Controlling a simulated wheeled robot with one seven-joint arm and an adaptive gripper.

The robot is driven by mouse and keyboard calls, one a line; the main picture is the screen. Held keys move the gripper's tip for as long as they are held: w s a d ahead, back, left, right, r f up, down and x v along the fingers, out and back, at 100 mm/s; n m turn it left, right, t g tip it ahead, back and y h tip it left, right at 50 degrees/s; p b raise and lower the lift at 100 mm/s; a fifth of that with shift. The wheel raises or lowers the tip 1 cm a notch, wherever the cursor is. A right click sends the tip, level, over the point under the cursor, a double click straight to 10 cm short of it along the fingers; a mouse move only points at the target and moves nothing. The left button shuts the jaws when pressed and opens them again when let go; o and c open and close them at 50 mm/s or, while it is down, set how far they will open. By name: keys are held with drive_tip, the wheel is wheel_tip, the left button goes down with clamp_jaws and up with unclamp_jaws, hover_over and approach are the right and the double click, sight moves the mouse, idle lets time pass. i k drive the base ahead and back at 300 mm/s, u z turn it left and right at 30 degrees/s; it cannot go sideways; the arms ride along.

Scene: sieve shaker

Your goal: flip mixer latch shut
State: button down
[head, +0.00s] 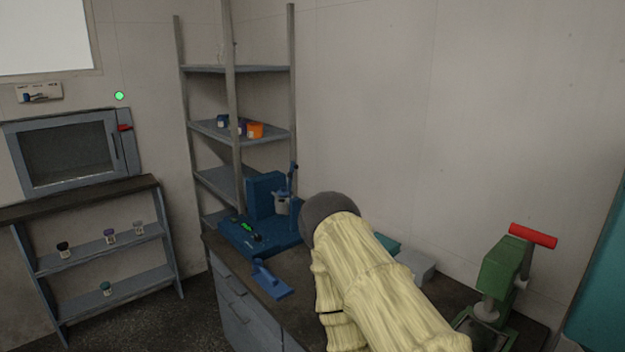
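A blue machine (262,196), which looks like the mixer, stands on the dark counter in the middle of the head view. It has a blue back block, a wide base with a green-lit panel, and a grey cup (282,204) at its right side. A thin blue upright lever (292,176) rises above the cup and may be the latch. Its exact position is too small to tell. My arm, in a cream sleeve with a grey rounded joint, reaches over the counter just right of the machine. My gripper does not show.
A blue handled tool (271,280) lies on the counter (235,262) in front of the machine. A green press (500,270) with a red handle stands at the right. A grey box (416,264) sits partly behind my arm. A tall shelf (238,70) stands behind the counter.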

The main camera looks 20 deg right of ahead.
sight(290, 174)
drive_tip(key=k, duration=0.75)
drive_tip(key=u, duration=0.45)
drive_tip(key=i, duration=0.65)
drive_tip(key=u, duration=0.5)
drive_tip(key=i, duration=0.75)
drive_tip(key=z, duration=0.85)
drive_tip(key=i, duration=0.65)
drive_tip(key=z, duration=0.7)
